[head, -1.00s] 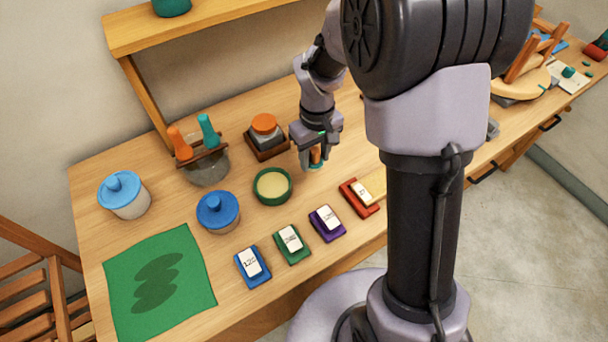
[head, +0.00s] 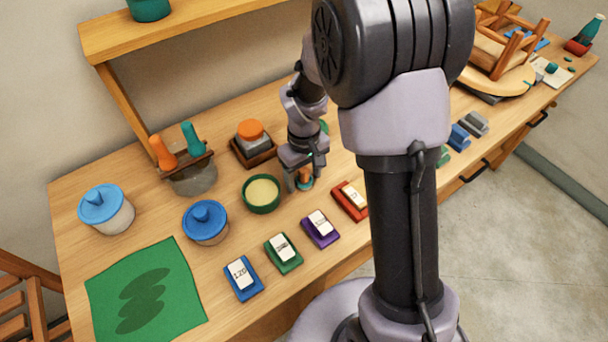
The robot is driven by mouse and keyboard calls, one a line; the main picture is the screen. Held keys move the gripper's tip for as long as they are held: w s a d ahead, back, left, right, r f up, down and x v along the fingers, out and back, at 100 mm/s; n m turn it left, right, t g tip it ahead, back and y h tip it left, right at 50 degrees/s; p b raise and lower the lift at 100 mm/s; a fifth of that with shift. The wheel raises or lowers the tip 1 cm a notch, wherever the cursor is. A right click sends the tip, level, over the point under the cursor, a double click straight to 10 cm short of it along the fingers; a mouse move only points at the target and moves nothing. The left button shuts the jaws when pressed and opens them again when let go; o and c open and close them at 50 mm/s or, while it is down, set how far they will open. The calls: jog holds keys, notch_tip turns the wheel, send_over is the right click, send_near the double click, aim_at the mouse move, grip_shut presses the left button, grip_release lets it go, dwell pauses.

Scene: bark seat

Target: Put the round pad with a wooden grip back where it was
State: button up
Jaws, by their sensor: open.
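The round pad is small and teal (head: 305,186), with an orange-brown wooden grip standing up from it. It appears to rest on the workbench, just right of a green bowl (head: 262,208) with pale yellow contents. My gripper (head: 304,180) points down over the pad. Its jaws are open, with a finger on either side of the grip. The fingers partly hide the grip and pad, and I cannot tell whether they touch it.
Red (head: 350,200), purple (head: 320,229), green (head: 284,254) and blue (head: 243,279) labelled blocks line the front. Behind stand an orange-topped block (head: 250,142) and a tool holder (head: 190,175). Blue-lidded jars (head: 205,222) and a green cloth (head: 148,295) are left.

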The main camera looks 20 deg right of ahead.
notch_tip(320, 180, up, 12)
jog(key=p, duration=0.5)
notch_tip(320, 180, up, 5)
jog(key=m+t, duration=0.1)
send_over(304, 170)
jog(key=s, duration=0.2)
jog(key=s+a+r+m+t+y, duration=0.1)
jog(key=s+a+r+m+t, duration=0.1)
jog(key=s+r, duration=0.3)
jog(key=s+a+r+m+t+y, duration=0.1)
jog(key=s+r+m, duration=0.4)
jog(key=s, duration=0.7)
jog(key=shift+a+r+t, duration=0.4)
jog(key=shift+a+t, duration=0.05)
jog(key=shift+t, duration=0.45)
jog(key=shift+f, duration=0.15)
jog(key=shift+f+b, duration=0.95)
jog(key=shift+b, duration=0.2)
